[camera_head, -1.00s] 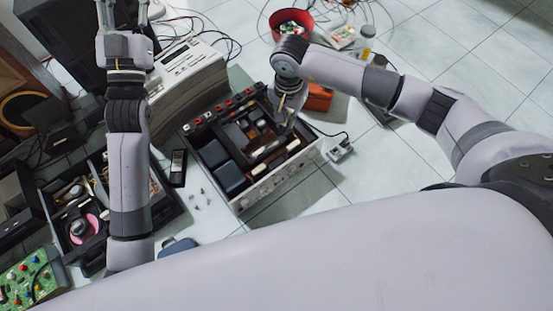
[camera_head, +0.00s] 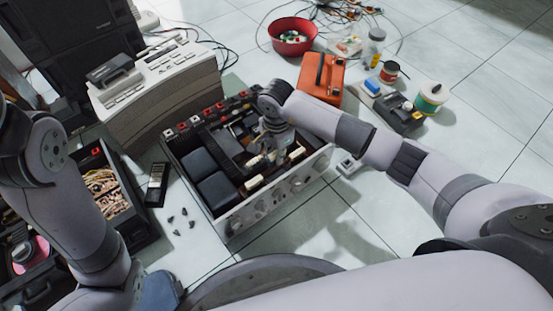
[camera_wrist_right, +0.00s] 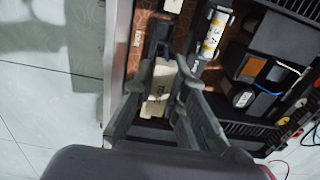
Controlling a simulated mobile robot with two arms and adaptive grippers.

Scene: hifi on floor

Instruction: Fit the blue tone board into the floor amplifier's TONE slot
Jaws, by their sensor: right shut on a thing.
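The floor amplifier (camera_head: 270,205) lies open on the tiles, with its dark inner bays, pale connector pieces and silver front panel showing. My right gripper (camera_head: 275,138) points down inside the amplifier, toward its right half. In the right wrist view my right gripper (camera_wrist_right: 168,62) has its fingers close together, with a dark bluish piece (camera_wrist_right: 158,38) by the tips. A cream block (camera_wrist_right: 158,92) shows between the fingers. What the fingers hold is hard to make out. I cannot clearly identify the blue tone board or read the TONE slot. My left gripper is out of view.
A pale grey device (camera_head: 160,95) stands behind the amplifier. An orange case (camera_head: 321,78), a red bowl (camera_head: 292,43) and jars are at the back right. A black remote (camera_head: 157,184) and small screws (camera_head: 182,221) lie left of the amplifier. Floor in front is clear.

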